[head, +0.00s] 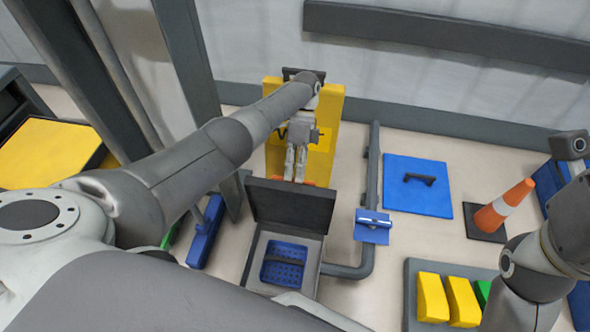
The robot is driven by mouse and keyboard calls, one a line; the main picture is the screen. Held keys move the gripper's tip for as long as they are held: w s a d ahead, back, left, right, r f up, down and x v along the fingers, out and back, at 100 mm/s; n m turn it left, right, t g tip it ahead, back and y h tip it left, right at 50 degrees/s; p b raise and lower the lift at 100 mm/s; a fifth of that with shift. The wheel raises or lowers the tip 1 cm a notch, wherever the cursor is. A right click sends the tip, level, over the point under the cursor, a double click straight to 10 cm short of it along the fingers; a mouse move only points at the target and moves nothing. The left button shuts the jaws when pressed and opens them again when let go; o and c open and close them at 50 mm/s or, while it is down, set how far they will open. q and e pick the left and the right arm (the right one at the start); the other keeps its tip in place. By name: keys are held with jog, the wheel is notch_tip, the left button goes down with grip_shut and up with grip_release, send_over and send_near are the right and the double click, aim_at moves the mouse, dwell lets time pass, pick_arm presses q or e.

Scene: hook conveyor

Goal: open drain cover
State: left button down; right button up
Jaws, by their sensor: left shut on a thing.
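A dark square cover (291,206) stands raised, close to upright, at the back edge of a grey floor pit frame (252,268). The pit is uncovered, and a blue perforated basket (283,271) with a dark bar handle sits inside it. My left gripper (296,175) points down at the cover's top edge and is shut there; small orange bits show at its fingertips. The exact grip is partly hidden. My right arm comes in at the lower right, but its gripper is not visible.
A yellow block (325,150) stands behind the cover. A grey pipe (371,190) with a blue valve piece (372,226) runs right of the pit. Further right are a blue panel with a black handle (418,180), an orange-white cone (505,204) and a tray with yellow blocks (432,298).

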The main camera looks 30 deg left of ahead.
pick_arm(q)
jog(key=shift+x, duration=1.15)
jog(key=c, duration=1.5)
grip_release()
jog(key=shift+w+f, duration=0.15)
jog(key=shift+f, duration=0.05)
jog(key=shift+r, duration=0.1)
jog(key=shift+w+a+r, duration=0.1)
jog(key=shift+w+r, duration=0.15)
jog(key=shift+r, duration=0.5)
notch_tip(320, 180, up, 9)
jog(key=shift+s+r, duration=0.15)
